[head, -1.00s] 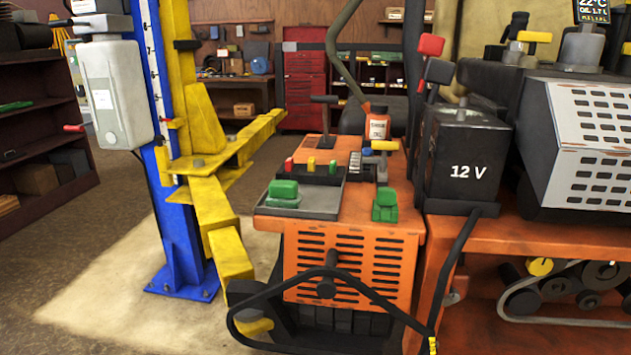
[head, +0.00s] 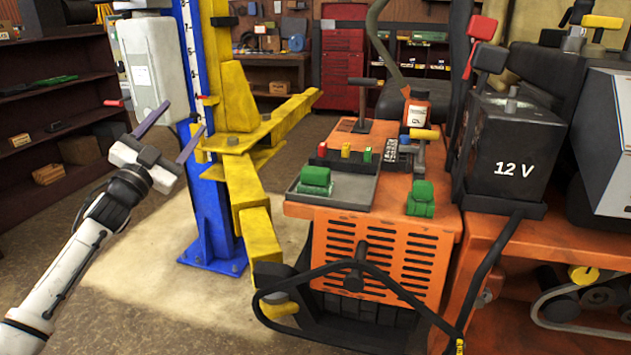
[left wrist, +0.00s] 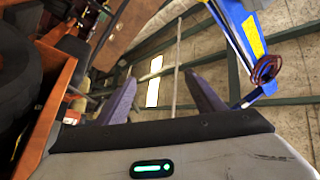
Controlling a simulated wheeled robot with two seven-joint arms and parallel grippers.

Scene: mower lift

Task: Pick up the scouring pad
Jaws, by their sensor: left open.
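Two green blocky pieces could be candidates: one (head: 315,180) lies in the grey tray (head: 335,195) on the orange mower (head: 385,245), the other (head: 420,200) on the mower's deck to the right of the tray. A flat green item (head: 55,81) lies on the dark shelf at the left; I cannot tell what it is. My left gripper (head: 187,115) is open and empty, in front of the blue lift post and well left of the tray. The left wrist view shows its parted fingers (left wrist: 161,85) with nothing between them. My right gripper is out of view.
The blue lift post (head: 205,190) with its yellow arm (head: 248,200) stands between my left gripper and the mower. A black 12 V battery (head: 512,150) and an oil bottle (head: 416,110) sit on the orange machine. Floor (head: 120,270) is open at the left.

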